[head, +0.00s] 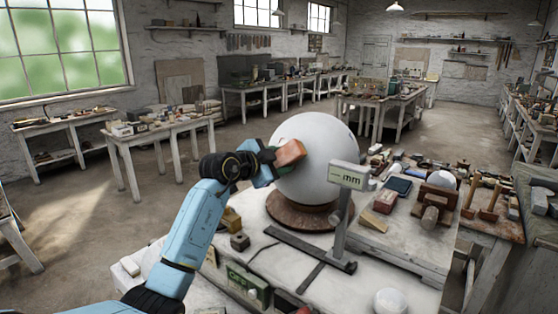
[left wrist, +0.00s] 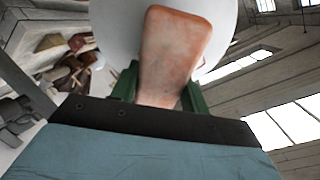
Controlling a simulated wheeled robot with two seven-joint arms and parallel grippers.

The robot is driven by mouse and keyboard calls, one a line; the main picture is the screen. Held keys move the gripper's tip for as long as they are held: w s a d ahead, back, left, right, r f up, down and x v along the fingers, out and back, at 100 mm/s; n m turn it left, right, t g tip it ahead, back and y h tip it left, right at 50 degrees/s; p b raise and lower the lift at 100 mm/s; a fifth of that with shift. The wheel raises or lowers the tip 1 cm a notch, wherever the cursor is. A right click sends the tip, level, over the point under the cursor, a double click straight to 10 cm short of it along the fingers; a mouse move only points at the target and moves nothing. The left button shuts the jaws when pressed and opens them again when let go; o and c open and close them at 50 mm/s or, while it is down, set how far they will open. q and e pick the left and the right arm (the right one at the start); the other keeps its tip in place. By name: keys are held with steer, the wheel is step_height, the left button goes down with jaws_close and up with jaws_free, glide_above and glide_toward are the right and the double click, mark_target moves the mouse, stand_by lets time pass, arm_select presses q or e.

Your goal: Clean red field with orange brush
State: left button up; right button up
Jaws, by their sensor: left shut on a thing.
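A large white plaster sphere (head: 318,155) sits on a round brown base (head: 300,212) on the white table. My left gripper (head: 272,162) is at the sphere's left side. It is shut on an orange-brown block-shaped brush (head: 290,153), which also shows in the left wrist view (left wrist: 174,55) in front of the sphere (left wrist: 120,30). The brush is against or very close to the sphere; I cannot tell if it touches. No red field shows on the visible part of the sphere. My right gripper is not in view.
A grey gauge stand marked "mm" (head: 347,176) stands close to the sphere's right. A green box (head: 248,285) is at the table's front. A small white sphere (head: 390,301) lies front right. Tools and blocks (head: 435,205) crowd the table's right side.

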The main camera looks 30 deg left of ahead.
arm_select(q)
steer(key=shift+w+f, duration=0.1)
steer(key=shift+w, duration=0.5)
stand_by(0.4)
steer(key=shift+a+f, duration=0.1)
steer(key=shift+s+a+f, duration=0.25)
steer(key=shift+a+f, duration=0.4)
steer(key=shift+a, duration=0.05)
steer(key=shift+d+r, duration=0.1)
steer(key=shift+w+d+r, duration=0.2)
steer(key=shift+d+r, duration=0.5)
steer(key=shift+d, duration=0.1)
steer(key=shift+w+d+r, duration=0.2)
steer(key=shift+d+r, duration=0.45)
steer(key=shift+d, duration=0.15)
steer(key=shift+s+a+f+b, duration=0.2)
steer(key=shift+s+a+f, duration=0.05)
steer(key=shift+a+f, duration=0.6)
steer(key=shift+s+a+f+b, duration=0.2)
steer(key=shift+a+f, duration=0.4)
steer(key=shift+a, duration=0.3)
